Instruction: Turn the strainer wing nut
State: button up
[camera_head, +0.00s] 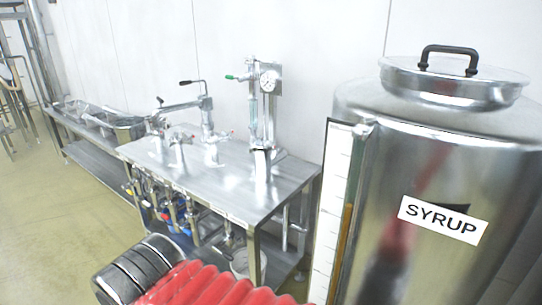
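No wing nut can be made out for certain in the head view. Under the steel table, a cluster of small pipes and fittings (178,212) with blue and red parts hangs near its front left side. The parts are too small to tell whether one is the strainer. My arm, with a red ribbed sleeve and a black banded section, crosses the bottom of the view in front of the table. No gripper fingers show, and the arm hides part of the space below the table.
The steel table (215,190) carries taps and a gauge column (265,110). A large steel tank labelled SYRUP (430,270), with a lidded top and a level scale (335,200), fills the right. A lower bench (95,155) stands at left. The floor (60,230) at left is clear.

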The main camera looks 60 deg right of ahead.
aim_at(277, 151)
jog(key=z, duration=0.05)
jog(key=i, duration=1)
jog(key=u, duration=0.05)
